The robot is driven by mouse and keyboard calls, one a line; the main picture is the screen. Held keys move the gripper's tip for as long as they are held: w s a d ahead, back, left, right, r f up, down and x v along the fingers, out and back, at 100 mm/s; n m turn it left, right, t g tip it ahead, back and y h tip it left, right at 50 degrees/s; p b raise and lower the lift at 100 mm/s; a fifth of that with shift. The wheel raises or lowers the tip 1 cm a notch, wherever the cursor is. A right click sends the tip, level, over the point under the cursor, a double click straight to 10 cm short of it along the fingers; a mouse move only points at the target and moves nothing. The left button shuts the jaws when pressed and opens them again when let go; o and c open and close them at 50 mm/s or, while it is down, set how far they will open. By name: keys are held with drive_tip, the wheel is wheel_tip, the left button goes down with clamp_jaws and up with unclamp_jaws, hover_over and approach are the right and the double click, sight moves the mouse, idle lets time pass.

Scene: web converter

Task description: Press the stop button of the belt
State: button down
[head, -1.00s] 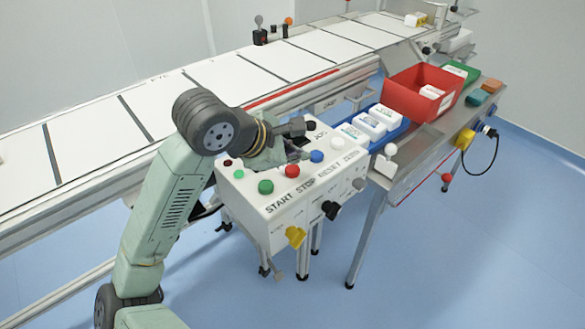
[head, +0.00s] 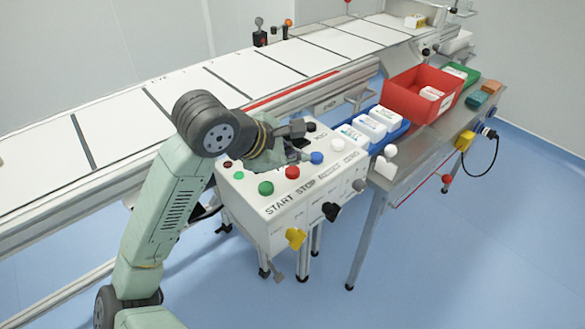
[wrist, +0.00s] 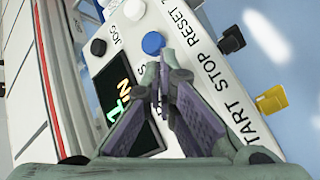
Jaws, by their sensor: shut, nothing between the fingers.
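The white control box (head: 290,212) has a row of buttons on its sloped top. The red button (head: 292,172) is by the STOP label, between the green button (head: 265,187) and the blue button (head: 316,158). My gripper (head: 303,156) is shut and empty, above the panel just behind the red and blue buttons. In the wrist view, its fingertips (wrist: 165,62) meet just below the blue button (wrist: 153,42). The STOP label (wrist: 213,60) shows to their right. The red button is hidden there, behind the fingers. I see no contact with it.
The white belt (head: 250,78) runs behind the box. Black (head: 330,211) and yellow (head: 295,237) knobs stick out of the box's front. A blue tray (head: 402,132) of white packs and a red bin (head: 440,110) stand on the bench at right.

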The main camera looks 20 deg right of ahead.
sight(295, 172)
drive_tip(key=shift+f, duration=0.15)
drive_tip(key=shift+f+b, duration=0.3)
drive_tip(key=shift+b, duration=0.55)
drive_tip(key=shift+f+b, duration=0.6)
drive_tip(key=shift+b, duration=0.3)
idle(0.4)
drive_tip(key=shift+r, duration=0.1)
idle(0.3)
drive_tip(key=shift+r+p, duration=0.35)
drive_tip(key=shift+r, duration=0.6)
drive_tip(key=shift+r, duration=0.1)
drive_tip(key=shift+r+p, duration=1.15)
drive_tip(key=shift+r, duration=1.3)
